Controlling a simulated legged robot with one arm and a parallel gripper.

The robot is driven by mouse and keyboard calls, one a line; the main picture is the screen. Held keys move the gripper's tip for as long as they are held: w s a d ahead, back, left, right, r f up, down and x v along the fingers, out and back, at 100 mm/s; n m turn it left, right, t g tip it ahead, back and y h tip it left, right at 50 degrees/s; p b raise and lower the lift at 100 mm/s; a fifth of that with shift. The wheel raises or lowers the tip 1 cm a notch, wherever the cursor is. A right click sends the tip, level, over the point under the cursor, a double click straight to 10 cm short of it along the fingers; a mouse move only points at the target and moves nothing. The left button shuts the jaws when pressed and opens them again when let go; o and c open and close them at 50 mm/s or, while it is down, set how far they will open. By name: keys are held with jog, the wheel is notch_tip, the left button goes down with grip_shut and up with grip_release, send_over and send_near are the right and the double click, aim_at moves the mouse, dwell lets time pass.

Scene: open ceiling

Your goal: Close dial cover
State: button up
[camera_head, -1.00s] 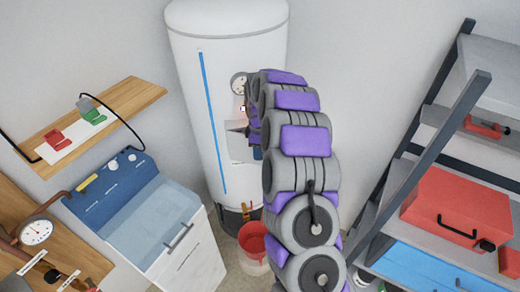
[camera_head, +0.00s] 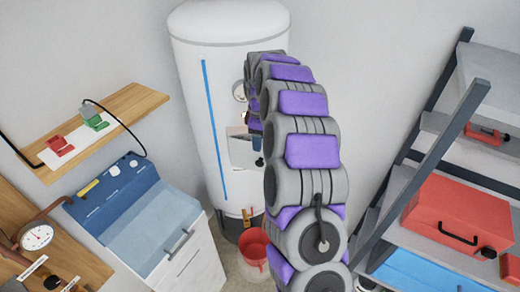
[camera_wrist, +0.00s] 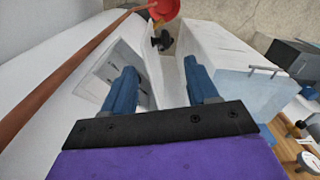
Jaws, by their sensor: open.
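A white water heater (camera_head: 225,40) stands against the back wall. The heater's pale panel (camera_wrist: 105,70) shows behind and beside the left finger; touch cannot be told. In the head view my gripper is mostly hidden behind my arm.
A red bucket (camera_head: 253,247) stands on the floor by the heater. A white cabinet with a blue top (camera_head: 150,225) and a wooden shelf (camera_head: 130,102) are at left. A metal rack (camera_head: 430,160) with a red toolbox (camera_head: 460,212) is at right.

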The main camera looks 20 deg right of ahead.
notch_tip(320, 180, up, 8)
jog(key=shift+a+r, duration=0.15)
dwell(0.3)
